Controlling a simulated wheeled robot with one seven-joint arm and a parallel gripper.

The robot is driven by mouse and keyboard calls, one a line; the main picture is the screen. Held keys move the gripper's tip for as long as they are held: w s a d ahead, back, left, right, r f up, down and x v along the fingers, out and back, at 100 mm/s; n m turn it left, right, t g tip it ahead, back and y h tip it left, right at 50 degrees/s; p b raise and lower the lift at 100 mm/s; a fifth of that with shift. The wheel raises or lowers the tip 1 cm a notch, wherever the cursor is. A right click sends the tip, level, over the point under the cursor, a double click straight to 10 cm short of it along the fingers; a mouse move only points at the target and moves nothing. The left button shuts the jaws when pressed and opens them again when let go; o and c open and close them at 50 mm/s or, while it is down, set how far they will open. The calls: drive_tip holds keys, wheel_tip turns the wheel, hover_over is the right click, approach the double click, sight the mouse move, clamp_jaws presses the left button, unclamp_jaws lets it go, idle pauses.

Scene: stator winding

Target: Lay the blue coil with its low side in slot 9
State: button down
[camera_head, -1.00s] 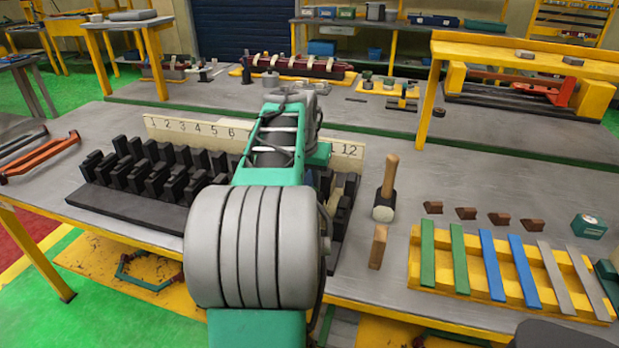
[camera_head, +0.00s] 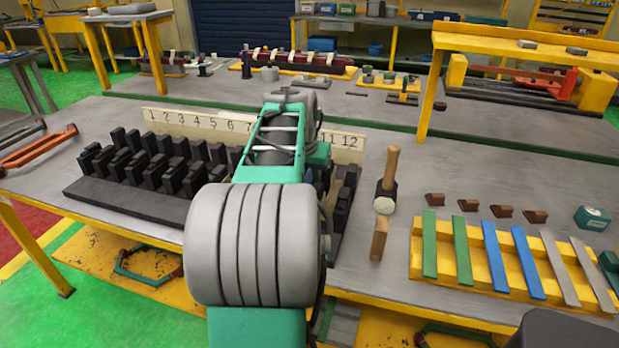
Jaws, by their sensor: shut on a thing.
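The black slotted stator block (camera_head: 120,203) lies on the near bench, with a cream number strip (camera_head: 180,118) behind it. Numbers 1 to 7 and 11 to 12 can be read on the strip. My own arm stands in front of the block and covers the numbers between, slot 9 included. My gripper is hidden behind the arm's links, so its jaws do not show. The blue coil cannot be made out; it too may be behind my arm.
A yellow rack (camera_head: 468,267) holds green, blue and grey strips. Small brown wedges (camera_head: 502,211) lie behind it. Orange coils (camera_head: 38,147) lie at the far left.

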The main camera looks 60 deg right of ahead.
drive_tip(key=shift+s+a+f, duration=0.1)
drive_tip(key=shift+a+f, duration=0.05)
drive_tip(key=shift+f, duration=0.35)
drive_tip(key=c, duration=1.2)
unclamp_jaws()
drive_tip(key=shift+f, duration=0.15)
drive_tip(key=shift+o, duration=0.3)
drive_tip(key=shift+r, duration=0.2)
drive_tip(key=shift+r, duration=0.3)
drive_tip(key=shift+r+p, duration=0.65)
drive_tip(key=shift+r, duration=0.05)
wheel_tip(320, 180, up, 7)
drive_tip(key=p, duration=0.5)
drive_tip(key=shift+r+p, duration=0.2)
drive_tip(key=shift+p, duration=0.15)
